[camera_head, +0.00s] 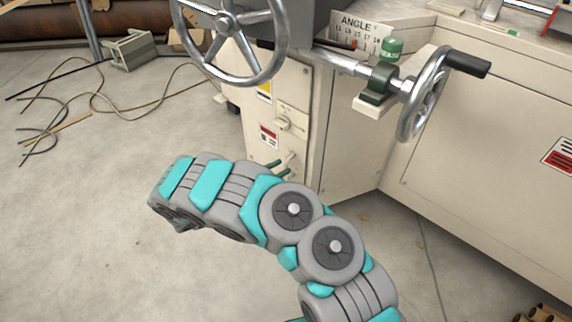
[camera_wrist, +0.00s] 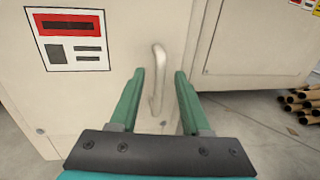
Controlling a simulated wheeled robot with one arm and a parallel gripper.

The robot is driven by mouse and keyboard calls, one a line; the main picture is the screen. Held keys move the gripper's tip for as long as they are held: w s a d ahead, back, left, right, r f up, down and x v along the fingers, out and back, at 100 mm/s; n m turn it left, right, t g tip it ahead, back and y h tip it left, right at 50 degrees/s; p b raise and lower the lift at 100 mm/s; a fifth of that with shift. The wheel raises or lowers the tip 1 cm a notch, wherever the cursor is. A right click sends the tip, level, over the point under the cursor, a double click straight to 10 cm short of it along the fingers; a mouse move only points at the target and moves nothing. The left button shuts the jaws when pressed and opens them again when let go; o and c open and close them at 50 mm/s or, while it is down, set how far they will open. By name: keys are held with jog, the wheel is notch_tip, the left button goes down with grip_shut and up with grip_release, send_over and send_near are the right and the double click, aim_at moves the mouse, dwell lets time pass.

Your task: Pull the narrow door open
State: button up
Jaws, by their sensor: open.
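The narrow door (camera_head: 285,98) is a cream panel on the front of the machine, with warning labels and a switch. It looks closed in the head view. In the wrist view the cream panel (camera_wrist: 95,100) fills the left half, and its pale upright bar handle (camera_wrist: 157,80) stands near its right edge. My gripper (camera_wrist: 161,76) is open, with one green finger on each side of the handle. I cannot tell whether either finger touches it. In the head view the green fingertips (camera_head: 280,167) show small at the lower part of the door, partly hidden by my arm.
A handwheel (camera_head: 232,38) and a second handwheel on a shaft (camera_head: 425,92) stick out above and right of the door. Loose cables (camera_head: 105,100) and a grey box (camera_head: 132,50) lie on the floor at left. The floor left of my arm is clear. Cardboard tubes (camera_wrist: 302,102) lie at right.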

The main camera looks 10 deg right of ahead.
aim_at(286, 163)
jog(key=shift+x, duration=1.6)
grip_shut()
